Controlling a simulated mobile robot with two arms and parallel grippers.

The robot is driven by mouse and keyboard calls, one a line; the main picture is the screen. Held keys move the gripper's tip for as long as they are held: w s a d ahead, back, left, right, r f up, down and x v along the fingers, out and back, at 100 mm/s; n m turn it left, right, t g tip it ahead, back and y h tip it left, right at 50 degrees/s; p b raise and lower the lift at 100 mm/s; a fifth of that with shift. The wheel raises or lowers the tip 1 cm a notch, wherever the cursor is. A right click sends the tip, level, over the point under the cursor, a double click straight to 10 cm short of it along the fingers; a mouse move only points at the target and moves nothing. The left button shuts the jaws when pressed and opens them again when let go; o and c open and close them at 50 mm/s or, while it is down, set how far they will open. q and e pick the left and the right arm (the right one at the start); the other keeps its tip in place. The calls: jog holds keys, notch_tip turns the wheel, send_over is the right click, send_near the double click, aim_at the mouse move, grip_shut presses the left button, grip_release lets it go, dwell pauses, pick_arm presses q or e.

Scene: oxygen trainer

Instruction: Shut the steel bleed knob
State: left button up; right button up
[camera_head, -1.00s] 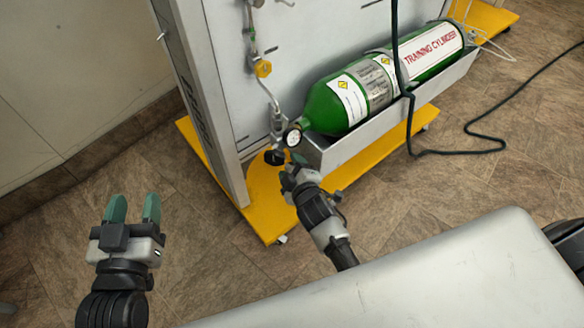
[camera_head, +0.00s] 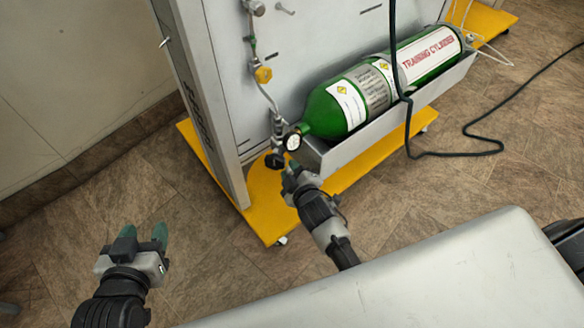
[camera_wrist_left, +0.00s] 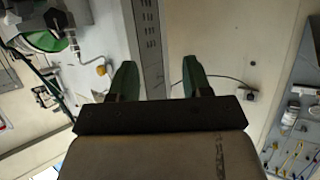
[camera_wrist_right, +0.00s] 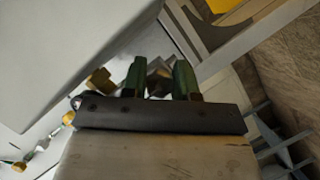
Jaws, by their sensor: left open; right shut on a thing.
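My right gripper (camera_head: 290,172) is at the regulator's lower end, beside the round gauge (camera_head: 292,142) and a black knob (camera_head: 275,161). In the right wrist view, its green fingers (camera_wrist_right: 160,80) are shut on a small grey metal part (camera_wrist_right: 156,76), which I take to be the steel bleed knob. The fingers mostly hide the knob, and its turn angle cannot be told. My left gripper (camera_head: 144,240) is open and empty over the floor at the left. Its two parted green fingers also show in the left wrist view (camera_wrist_left: 157,80).
The green training cylinder (camera_head: 375,90) lies in a grey tray (camera_head: 372,128) right of the gauge. A yellow fitting (camera_head: 263,75) is on the pipe above. The yellow base (camera_head: 258,205) and frame post (camera_head: 215,110) stand close by. A dark hose (camera_head: 440,152) hangs in front.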

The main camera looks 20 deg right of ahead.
pick_arm(q)
jog(key=shift+s+a+f+g+y, duration=0.15)
jog(key=shift+s+a+f+g, duration=0.1)
jog(key=shift+s+f+g, duration=0.25)
jog(key=shift+s+a+f+g+y, duration=0.2)
jog(key=shift+s+f+g, duration=0.15)
jog(key=shift+f+g, duration=0.2)
pick_arm(e)
jog(key=o, duration=0.9)
pick_arm(q)
jog(key=shift+r, duration=0.1)
pick_arm(e)
jog(key=shift+s, duration=0.1)
pick_arm(q)
jog(key=s+a+f+g+y+p, duration=0.2)
jog(key=s+a+f+g+p, duration=0.1)
jog(key=s+g, duration=0.4)
jog(key=shift+s+a+f, duration=0.15)
jog(key=shift+s+f, duration=0.1)
jog(key=shift+s, duration=1)
pick_arm(e)
jog(key=v, duration=1)
jog(key=shift+s+d+r, duration=0.1)
jog(key=shift+s+r, duration=0.05)
jog(key=shift+s, duration=0.1)
pick_arm(q)
jog(key=shift+g, duration=0.25)
